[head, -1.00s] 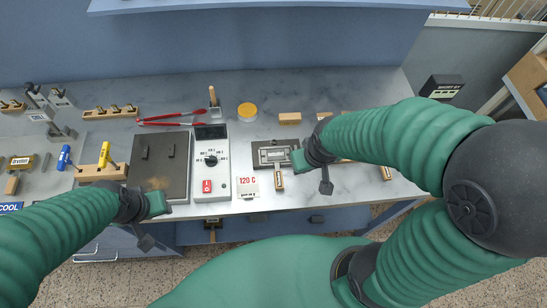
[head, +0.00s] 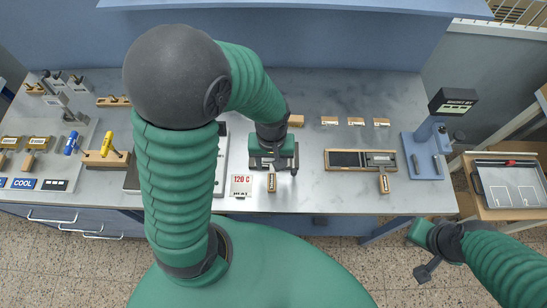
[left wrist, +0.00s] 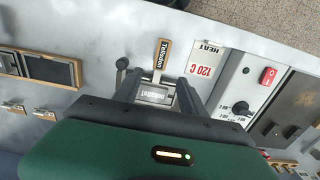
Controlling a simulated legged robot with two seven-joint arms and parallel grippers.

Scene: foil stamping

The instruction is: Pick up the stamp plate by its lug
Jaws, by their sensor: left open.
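In the left wrist view, a small bright plate with lettering (left wrist: 153,95), which looks like the stamp plate, lies in a dark holder between my open left gripper's (left wrist: 153,92) fingers. I cannot make out its lug or whether the fingers touch it. In the head view, my left gripper (head: 272,164) points down over the dark holder and hides most of it. My right gripper (head: 420,236) is off the front right edge of the bench, away from the plate; its jaw opening is unclear.
A wooden tray (head: 327,160) and a blue press stand (head: 425,160) are to the right. Marble top between holder and tray is clear.

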